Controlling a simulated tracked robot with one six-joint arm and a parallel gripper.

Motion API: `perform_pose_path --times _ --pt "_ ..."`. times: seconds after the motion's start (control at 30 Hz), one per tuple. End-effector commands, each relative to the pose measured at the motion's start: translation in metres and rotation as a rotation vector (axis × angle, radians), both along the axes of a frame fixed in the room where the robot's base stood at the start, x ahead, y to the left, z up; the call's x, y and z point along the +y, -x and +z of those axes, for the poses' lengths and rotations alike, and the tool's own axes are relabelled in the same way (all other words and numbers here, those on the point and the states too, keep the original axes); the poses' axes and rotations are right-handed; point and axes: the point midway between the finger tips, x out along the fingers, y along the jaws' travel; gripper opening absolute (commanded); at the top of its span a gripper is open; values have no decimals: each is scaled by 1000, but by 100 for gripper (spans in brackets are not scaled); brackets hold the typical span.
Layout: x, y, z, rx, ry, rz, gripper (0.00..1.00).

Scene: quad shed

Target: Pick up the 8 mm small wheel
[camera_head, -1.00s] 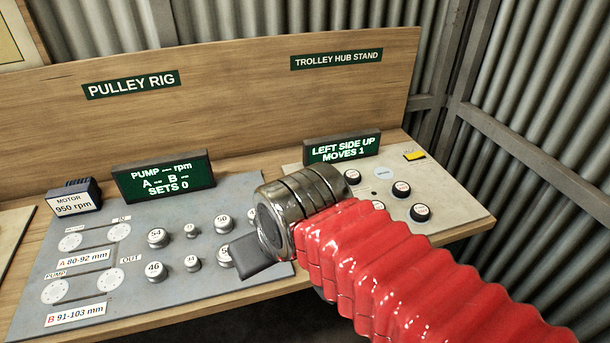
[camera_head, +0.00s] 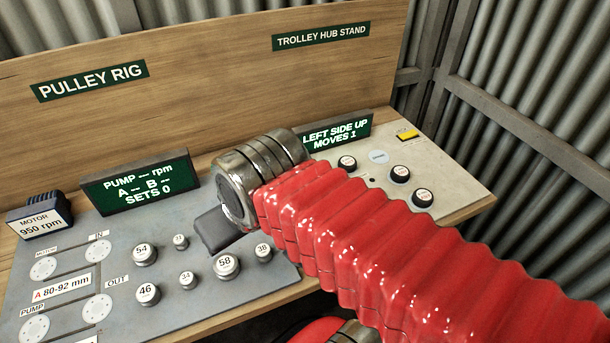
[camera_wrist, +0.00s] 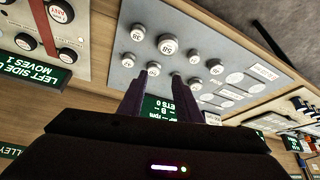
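Several small dark-rimmed wheels with white faces stand on the trolley hub stand: one at the left (camera_head: 347,162), one in the middle (camera_head: 400,173) and one at the front (camera_head: 422,197). Their labels are too small to read, so I cannot tell which one is the 8 mm small wheel. The wheels also show at the upper left of the wrist view (camera_wrist: 68,55). My gripper (camera_wrist: 157,80) is open and empty, its two dark fingers apart. In the head view it is over the back right of the pulley rig plate, left of the hub stand.
The grey pulley rig plate (camera_head: 190,312) carries several numbered pulleys, including 58 (camera_head: 226,267). The pulley display (camera_head: 137,185) and the hub stand display (camera_head: 336,134) stand upright behind the plates. A yellow block (camera_head: 407,134) lies at the stand's back right. Corrugated walls enclose the right side.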

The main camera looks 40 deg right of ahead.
Motion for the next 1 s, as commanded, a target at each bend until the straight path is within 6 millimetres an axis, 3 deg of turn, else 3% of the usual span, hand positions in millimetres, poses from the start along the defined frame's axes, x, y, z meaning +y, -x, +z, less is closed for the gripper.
perform_pose_path --times 0.27,0.53,1.0 --pt "-2 -1 -3 20 -26 -35 46" --pt "-12 -10 -29 149 -218 -280 65" --pt "-56 -43 -71 363 -753 -897 66"
